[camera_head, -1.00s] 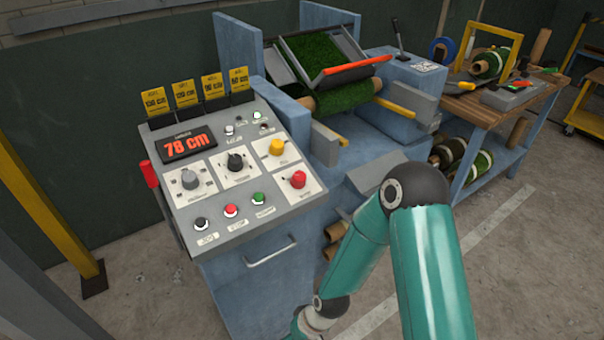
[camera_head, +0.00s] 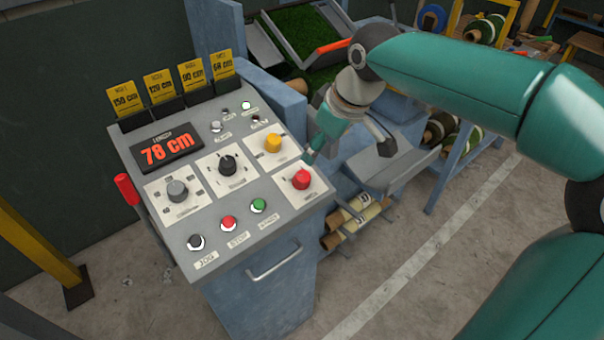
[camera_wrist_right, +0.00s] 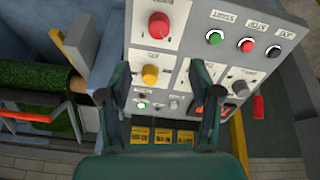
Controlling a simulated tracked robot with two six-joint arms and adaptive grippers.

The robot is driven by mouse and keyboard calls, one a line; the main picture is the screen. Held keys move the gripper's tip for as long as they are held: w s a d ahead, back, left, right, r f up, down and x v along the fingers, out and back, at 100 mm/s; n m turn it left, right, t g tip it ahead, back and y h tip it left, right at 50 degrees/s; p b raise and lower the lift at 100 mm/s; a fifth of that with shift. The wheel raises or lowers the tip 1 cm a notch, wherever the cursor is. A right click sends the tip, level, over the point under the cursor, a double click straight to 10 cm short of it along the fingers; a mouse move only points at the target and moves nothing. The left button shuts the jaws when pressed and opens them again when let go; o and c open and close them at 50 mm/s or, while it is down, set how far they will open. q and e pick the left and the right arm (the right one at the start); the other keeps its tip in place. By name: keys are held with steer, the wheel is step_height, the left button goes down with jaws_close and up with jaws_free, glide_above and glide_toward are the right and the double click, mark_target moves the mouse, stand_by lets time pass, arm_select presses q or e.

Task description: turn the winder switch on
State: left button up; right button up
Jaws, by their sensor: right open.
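The control panel (camera_head: 205,215) slopes on a blue cabinet. Its upper right part carries two small switches, one on the left (camera_head: 216,127) and one on the right (camera_head: 256,119), with small lamps above. Their labels are too small to read, so I cannot tell which is the winder switch. My right gripper (camera_head: 348,155) is open and empty, just right of the panel's right edge, near the red knob (camera_head: 301,179). In the right wrist view its fingers (camera_wrist_right: 160,72) are spread on both sides of the yellow knob (camera_wrist_right: 151,74), apparently above the panel. My left gripper is out of view.
The panel also has a black knob (camera_head: 227,164), a grey knob (camera_head: 177,190), a display (camera_head: 166,149) reading 78 cm and several push buttons. Yellow cards (camera_head: 190,76) stand along its back edge. A red-handled lever (camera_head: 126,189) is at its left side. Turf rolls lie behind.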

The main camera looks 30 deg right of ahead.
mark_target(304, 176)
steer(key=x, duration=1.4)
steer(key=shift+d+f, duration=0.1)
steer(key=c, duration=1.1)
steer(key=shift+c, duration=0.2)
